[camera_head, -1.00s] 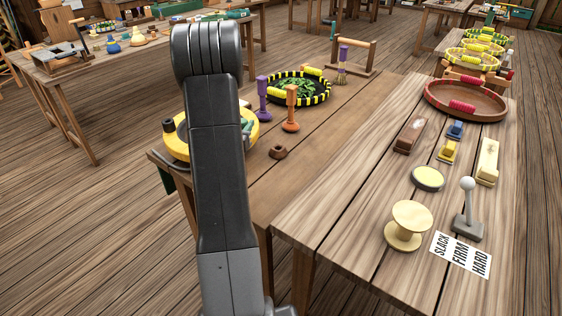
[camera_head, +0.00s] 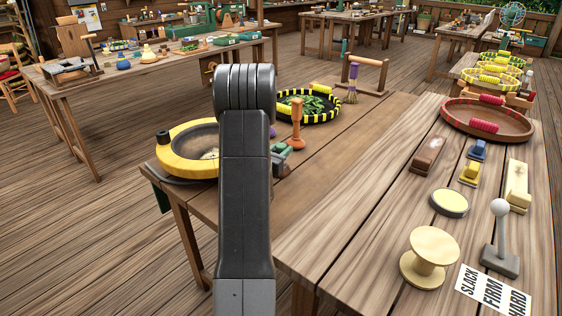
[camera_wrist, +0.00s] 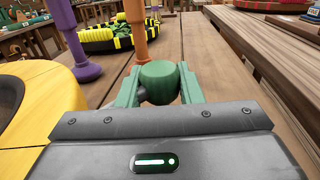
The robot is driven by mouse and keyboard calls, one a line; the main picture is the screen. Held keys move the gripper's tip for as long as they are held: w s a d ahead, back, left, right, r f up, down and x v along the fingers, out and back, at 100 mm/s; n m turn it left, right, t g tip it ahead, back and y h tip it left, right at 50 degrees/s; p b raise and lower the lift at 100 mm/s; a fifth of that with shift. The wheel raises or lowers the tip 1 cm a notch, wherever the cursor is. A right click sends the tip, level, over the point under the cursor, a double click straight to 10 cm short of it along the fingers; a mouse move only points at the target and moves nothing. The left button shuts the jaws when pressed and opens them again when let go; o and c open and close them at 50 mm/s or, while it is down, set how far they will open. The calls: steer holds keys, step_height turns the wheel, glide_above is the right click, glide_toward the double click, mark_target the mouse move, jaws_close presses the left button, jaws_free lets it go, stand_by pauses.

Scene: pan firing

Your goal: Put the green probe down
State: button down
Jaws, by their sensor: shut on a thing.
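The green probe (camera_wrist: 160,82) is held between the two green fingers of my gripper (camera_wrist: 163,90) in the wrist view; its rounded green top shows and its lower part is hidden. In the head view my gripper (camera_head: 281,160) is low over the brown table, just in front of the orange probe (camera_head: 297,124). The green probe's top (camera_head: 279,148) shows there too. The gripper covers the spot where a small brown holder stood, so I cannot tell whether the probe touches it. The orange probe also stands behind the gripper in the wrist view (camera_wrist: 136,32).
A yellow-rimmed pan (camera_head: 186,166) is close on the left. A purple probe (camera_wrist: 79,42) stands between it and the orange one. A black-and-yellow pan (camera_head: 309,107) with green contents lies behind. The brown table is clear to the right, up to the lighter bench (camera_head: 390,190).

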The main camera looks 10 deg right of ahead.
step_height(320, 180, down, 4)
steer(key=shift+r, duration=0.1)
steer(key=shift+s+f+b, duration=0.1)
steer(key=shift+f+b, duration=0.2)
steer(key=shift+b, duration=0.2)
